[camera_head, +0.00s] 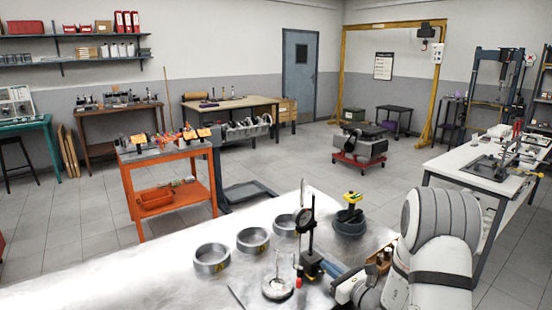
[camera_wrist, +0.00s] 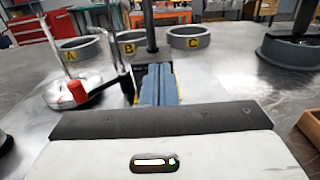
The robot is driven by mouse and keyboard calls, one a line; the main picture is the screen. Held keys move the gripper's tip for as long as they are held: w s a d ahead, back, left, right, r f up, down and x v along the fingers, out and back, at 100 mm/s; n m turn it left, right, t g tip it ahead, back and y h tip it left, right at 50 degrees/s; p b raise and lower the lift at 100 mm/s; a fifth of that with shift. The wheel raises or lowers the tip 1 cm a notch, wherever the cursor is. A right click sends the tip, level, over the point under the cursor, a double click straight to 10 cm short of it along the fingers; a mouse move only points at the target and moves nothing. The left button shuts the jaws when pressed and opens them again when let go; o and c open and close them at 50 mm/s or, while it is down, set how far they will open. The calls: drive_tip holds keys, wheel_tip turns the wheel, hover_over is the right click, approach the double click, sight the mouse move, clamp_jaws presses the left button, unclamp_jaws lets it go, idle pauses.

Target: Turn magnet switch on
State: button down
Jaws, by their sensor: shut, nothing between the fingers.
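The magnetic base (camera_head: 309,263) is a small black block on the metal bench, carrying an upright black post with a dial gauge (camera_head: 307,220). My gripper (camera_head: 327,266) is shut and empty, its blue fingers right at the base's near right side. In the wrist view my gripper (camera_wrist: 158,84) points at the base and covers most of it; black and yellow edges show around the fingers. I cannot tell whether the fingers touch it. The magnet switch is not distinguishable, and its position is hidden.
Rings marked A (camera_wrist: 76,49), B (camera_wrist: 128,45) and C (camera_wrist: 188,38) stand behind the base. A round steel piece (camera_head: 277,288) with thin rods and a red-tipped part sits close left. A wooden box (camera_head: 379,262) is to the right.

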drive_tip(key=shift+w+d, duration=0.1)
drive_tip(key=shift+d, duration=0.05)
drive_tip(key=shift+r, duration=0.1)
idle(0.6)
drive_tip(key=shift+d+r, duration=0.15)
drive_tip(key=shift+r, duration=0.1)
drive_tip(key=shift+b+v, duration=0.8)
drive_tip(key=shift+v, duration=2.15)
